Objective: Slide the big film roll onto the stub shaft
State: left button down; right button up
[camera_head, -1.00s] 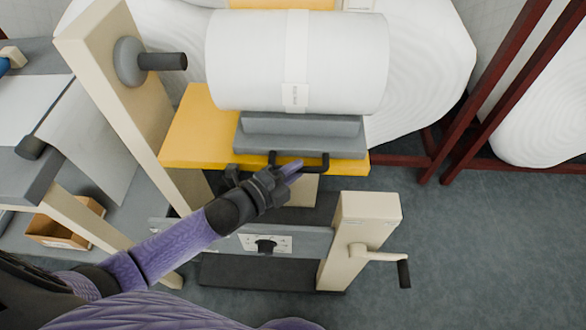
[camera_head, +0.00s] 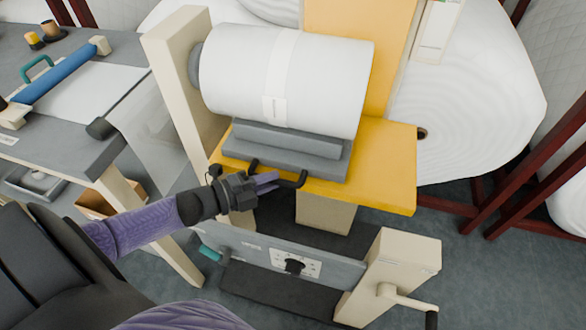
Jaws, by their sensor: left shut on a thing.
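The big white film roll (camera_head: 325,82) lies on a grey cradle (camera_head: 290,148) on the yellow platform (camera_head: 385,165). A pale paper band with a label wraps around it. Its left end is close against the round grey flange (camera_head: 195,66) on the cream upright (camera_head: 178,75). The dark stub shaft is hidden from view, and the roll covers the place where it stuck out. My left gripper (camera_head: 265,183) is shut on the cradle's black handle (camera_head: 290,182), at the cradle's front edge. My right gripper is not in view.
A cream post with a crank handle (camera_head: 410,298) stands at the lower right. A grey workbench (camera_head: 85,140) with a blue roller (camera_head: 55,78) stands at the left. Large white rolls (camera_head: 465,95) and dark red racks (camera_head: 530,180) fill the back right.

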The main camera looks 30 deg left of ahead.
pick_arm(q)
jog(key=shift+s+a, duration=0.1)
jog(key=shift+a, duration=0.4)
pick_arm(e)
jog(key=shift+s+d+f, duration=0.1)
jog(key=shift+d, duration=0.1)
pick_arm(q)
jog(key=c, duration=0.6)
grip_release()
jog(key=shift+s+a, duration=0.1)
jog(key=shift+a, duration=0.1)
jog(key=shift+d, duration=0.1)
jog(key=p+v, duration=0.2)
jog(key=v, duration=0.8)
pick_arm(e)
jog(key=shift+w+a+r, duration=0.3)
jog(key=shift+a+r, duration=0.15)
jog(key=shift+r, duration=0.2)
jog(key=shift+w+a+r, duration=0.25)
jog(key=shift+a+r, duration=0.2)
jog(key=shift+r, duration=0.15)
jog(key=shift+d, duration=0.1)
